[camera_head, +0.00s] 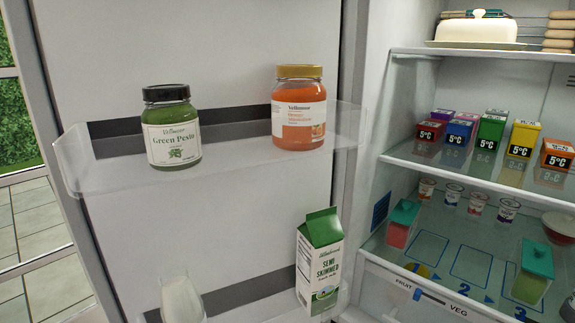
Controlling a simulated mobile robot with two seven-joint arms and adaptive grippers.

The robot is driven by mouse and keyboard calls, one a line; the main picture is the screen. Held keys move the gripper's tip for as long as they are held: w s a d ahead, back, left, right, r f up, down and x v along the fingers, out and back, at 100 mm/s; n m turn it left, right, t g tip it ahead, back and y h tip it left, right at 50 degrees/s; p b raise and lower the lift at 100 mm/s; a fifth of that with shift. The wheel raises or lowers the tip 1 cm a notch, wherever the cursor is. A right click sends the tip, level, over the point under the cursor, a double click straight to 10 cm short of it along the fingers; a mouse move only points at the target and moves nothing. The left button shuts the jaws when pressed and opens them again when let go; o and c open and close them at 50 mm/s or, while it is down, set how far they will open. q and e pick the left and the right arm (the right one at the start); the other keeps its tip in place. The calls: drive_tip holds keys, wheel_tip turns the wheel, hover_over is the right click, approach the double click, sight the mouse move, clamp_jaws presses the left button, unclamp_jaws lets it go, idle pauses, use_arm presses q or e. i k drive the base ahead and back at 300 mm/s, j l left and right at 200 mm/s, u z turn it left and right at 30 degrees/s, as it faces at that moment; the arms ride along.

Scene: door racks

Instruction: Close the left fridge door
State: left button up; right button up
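The left fridge door (240,60) stands open, with its inner side facing me on the left of the head view. Its upper clear rack (235,160) holds a green pesto jar (172,130) with a black lid and an orange jar (299,110) with a gold lid. Its lower rack holds a semi-skimmed milk carton (320,262) with a green top and a pale bottle or glass (181,299), cut off by the bottom edge. The door's hinge side meets the fridge interior on the right. Neither of my grippers shows in this view.
Inside the fridge, a middle shelf (440,160) holds several coloured boxes marked 5°C. Below are small yogurt cups (453,194) and two green-lidded containers (403,222). A covered white dish (477,28) sits on top. A window or glazed door with greenery (15,120) is at far left.

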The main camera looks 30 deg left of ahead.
sight(232, 218)
drive_tip(key=k+j, duration=0.15)
drive_tip(key=j, duration=0.15)
drive_tip(key=k+j+z, duration=0.3)
drive_tip(key=j, duration=0.2)
drive_tip(key=k+j+z, duration=0.15)
drive_tip(key=j, duration=0.2)
drive_tip(key=k+j+z, duration=0.1)
drive_tip(key=j, duration=0.25)
drive_tip(key=j+z, duration=0.25)
drive_tip(key=j, duration=0.25)
drive_tip(key=k+j+z, duration=0.1)
drive_tip(key=j+z, duration=0.15)
drive_tip(key=j, duration=0.25)
drive_tip(key=i+j+z, duration=0.1)
drive_tip(key=j, duration=0.25)
drive_tip(key=i+j+z, duration=0.15)
drive_tip(key=j, duration=0.15)
drive_tip(key=i+j+z, duration=0.1)
drive_tip(key=j, duration=0.25)
drive_tip(key=k+j, duration=0.2)
drive_tip(key=z, duration=0.05)
